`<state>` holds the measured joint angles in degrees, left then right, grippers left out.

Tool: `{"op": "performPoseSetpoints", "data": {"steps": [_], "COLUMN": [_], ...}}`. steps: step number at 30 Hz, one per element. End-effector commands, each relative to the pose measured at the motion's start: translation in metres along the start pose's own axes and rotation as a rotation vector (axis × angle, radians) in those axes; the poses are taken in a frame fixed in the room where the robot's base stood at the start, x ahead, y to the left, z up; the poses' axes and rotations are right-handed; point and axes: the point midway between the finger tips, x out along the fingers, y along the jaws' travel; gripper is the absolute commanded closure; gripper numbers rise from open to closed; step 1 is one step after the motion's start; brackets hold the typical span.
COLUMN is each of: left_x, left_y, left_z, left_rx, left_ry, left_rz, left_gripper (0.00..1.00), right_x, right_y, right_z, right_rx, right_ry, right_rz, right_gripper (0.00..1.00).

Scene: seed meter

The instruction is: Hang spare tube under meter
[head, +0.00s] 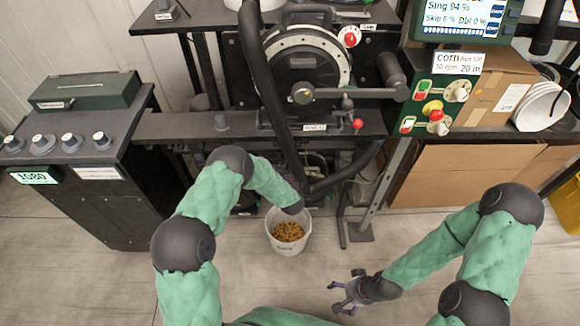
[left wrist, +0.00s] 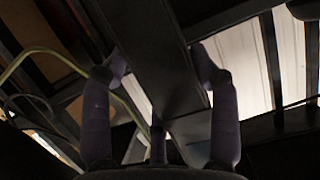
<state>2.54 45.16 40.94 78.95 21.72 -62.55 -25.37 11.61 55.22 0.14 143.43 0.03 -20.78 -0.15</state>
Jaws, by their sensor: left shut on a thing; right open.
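The seed meter (head: 308,62), with a round disc and crank, stands at the top centre of the head view. My left arm reaches under it; its gripper is hidden there behind my own wrist. In the left wrist view my left gripper (left wrist: 160,68) has its fingers on both sides of a dark, flat-sided long piece (left wrist: 150,45) and is shut on it. It looks like the spare tube, but its ends are out of view. My right gripper (head: 347,292) is open and empty, low over the floor at the bottom centre.
A white bucket (head: 288,240) of seeds stands below my left wrist. A thick black hose (head: 268,100) curves down in front of the meter. A control cabinet (head: 75,150) stands at left, cardboard boxes (head: 450,180) at right. The floor around my right gripper is clear.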

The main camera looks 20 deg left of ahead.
Motion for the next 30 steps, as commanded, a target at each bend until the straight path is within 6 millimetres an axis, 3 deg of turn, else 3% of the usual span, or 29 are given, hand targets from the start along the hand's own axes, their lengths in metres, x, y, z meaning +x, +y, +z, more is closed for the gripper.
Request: {"op": "performPoseSetpoints", "data": {"steps": [24,25,27,30], "left_x": [0.0026,0.0025,0.0024,0.0023], "left_y": [0.0,0.0,0.0,0.0], "left_z": [0.0044,0.0041,0.0038,0.004], "left_rx": [-0.001,-0.001,-0.001,-0.001], "left_ry": [0.003,0.003,0.003,0.003], "left_rz": [0.0,-0.001,-0.001,0.0], "left_gripper": [0.83,0.34,0.14,0.12], "right_x": [0.0056,0.0053,0.005,0.0049], "right_y": [0.002,0.0019,0.0018,0.0018], "right_z": [-0.0002,-0.0002,-0.0002,-0.0002], "right_rx": [0.0,0.0,0.0,0.0], "right_ry": [0.0,0.0,0.0,0.0], "right_rz": [0.0,0.0,0.0,0.0], "right_gripper": [0.12,0.12,0.12,0.12]}}
